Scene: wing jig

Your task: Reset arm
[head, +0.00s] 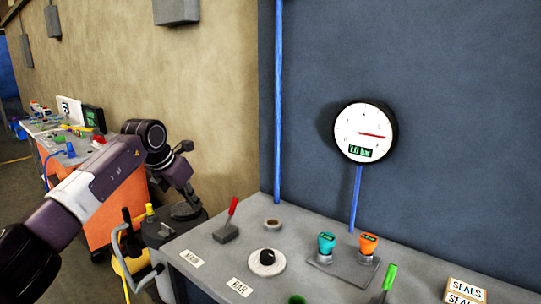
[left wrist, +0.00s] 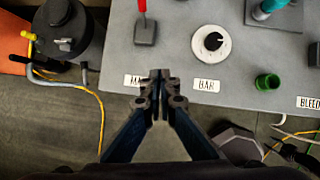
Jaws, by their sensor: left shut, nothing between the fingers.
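My left arm (head: 95,185) reaches in from the left in the head view. Its gripper (head: 186,209) hangs pointing down just off the left end of the grey bench. In the left wrist view the left gripper (left wrist: 158,78) is shut and empty, its tips over the bench's near edge by the MAIN label (left wrist: 134,81). My right arm and gripper are out of view.
The grey bench (head: 215,265) carries a red lever (head: 232,208), a black knob on a white dial (head: 267,258), teal (head: 326,243) and orange (head: 368,244) fittings and a green lever (head: 389,277). A gauge (head: 366,132) reads 1.0 bar. A black pot (left wrist: 65,28) stands left of the bench.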

